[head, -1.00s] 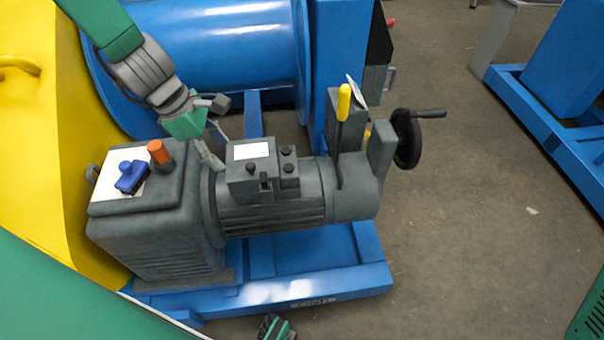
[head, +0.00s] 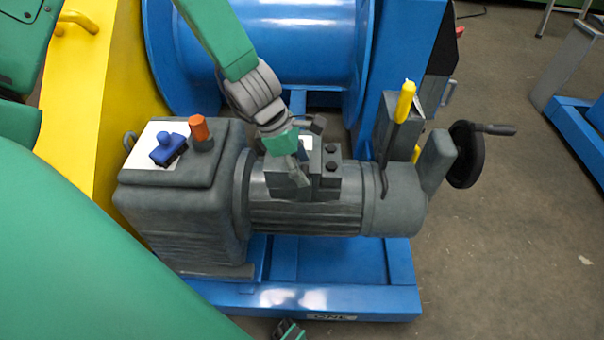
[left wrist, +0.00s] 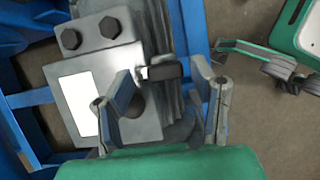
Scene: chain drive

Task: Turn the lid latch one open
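The grey terminal box (head: 328,184) sits on top of the motor and carries a white label (left wrist: 77,104) and two dark bolts. A small dark latch (left wrist: 166,71) on a metal pin sticks out from the box side in the left wrist view. My left gripper (left wrist: 162,74) is open, with one finger on each side of the latch; I cannot tell if they touch it. In the head view the left gripper (head: 299,174) covers the latch. My right gripper (head: 290,331) shows partly at the bottom edge and at the right of the left wrist view (left wrist: 285,76).
The ribbed motor (head: 310,212) stands on a blue frame (head: 340,298). A gearbox (head: 185,220) with an orange cap (head: 199,130) is at left. A yellow-handled lever (head: 405,100) and black handwheel (head: 466,154) stand at right. A blue drum is behind.

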